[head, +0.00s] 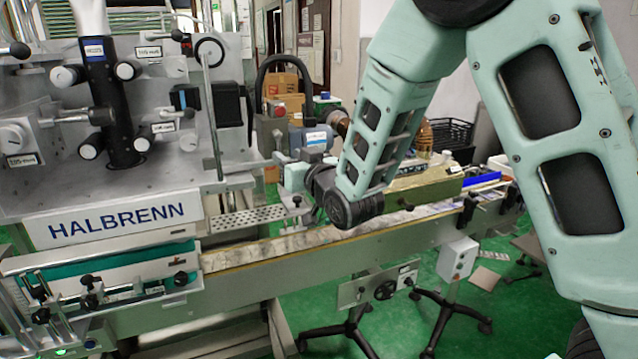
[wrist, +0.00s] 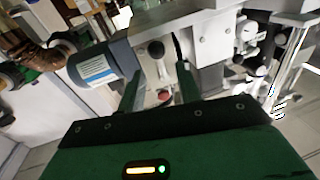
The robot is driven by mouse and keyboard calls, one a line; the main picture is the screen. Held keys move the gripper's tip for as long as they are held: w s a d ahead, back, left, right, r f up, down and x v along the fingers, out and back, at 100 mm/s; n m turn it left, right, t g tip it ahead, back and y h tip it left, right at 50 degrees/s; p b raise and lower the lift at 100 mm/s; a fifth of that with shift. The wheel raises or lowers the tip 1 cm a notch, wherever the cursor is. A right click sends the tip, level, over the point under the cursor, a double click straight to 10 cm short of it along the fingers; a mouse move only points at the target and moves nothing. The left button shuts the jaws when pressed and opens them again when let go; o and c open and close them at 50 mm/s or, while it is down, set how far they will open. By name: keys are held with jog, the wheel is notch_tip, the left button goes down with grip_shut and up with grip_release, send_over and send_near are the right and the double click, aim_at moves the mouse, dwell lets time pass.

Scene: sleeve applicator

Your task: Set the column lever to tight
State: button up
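In the wrist view my gripper (wrist: 159,80) has its two dark green fingers apart, with a visible gap between them. A short lever with a black ball knob (wrist: 156,48) shows in line with that gap, in front of the machine's grey bracket. I cannot tell whether it is the column lever, or whether it lies between the fingers or beyond them. No finger visibly touches it. In the head view my gripper (head: 287,168) is at the machine's right side, small and partly hidden by my own wrist. No tight marking is readable.
A blue-grey motor housing (wrist: 98,68) with a label is close left of the fingers. It also shows in the head view (head: 310,140). A red button (wrist: 165,95) shows between the fingers. The conveyor (head: 300,245) runs below my wrist.

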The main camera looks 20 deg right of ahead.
jog(key=b+v, duration=0.7)
jog(key=v, duration=0.2)
jog(key=shift+f, duration=0.35)
jog(key=b+v, duration=0.1)
jog(key=b, duration=0.1)
jog(key=b+v, duration=0.2)
jog(key=b, duration=0.1)
jog(key=b+v, duration=0.2)
jog(key=shift+s+r+b, duration=0.1)
jog(key=shift+r+b, duration=0.2)
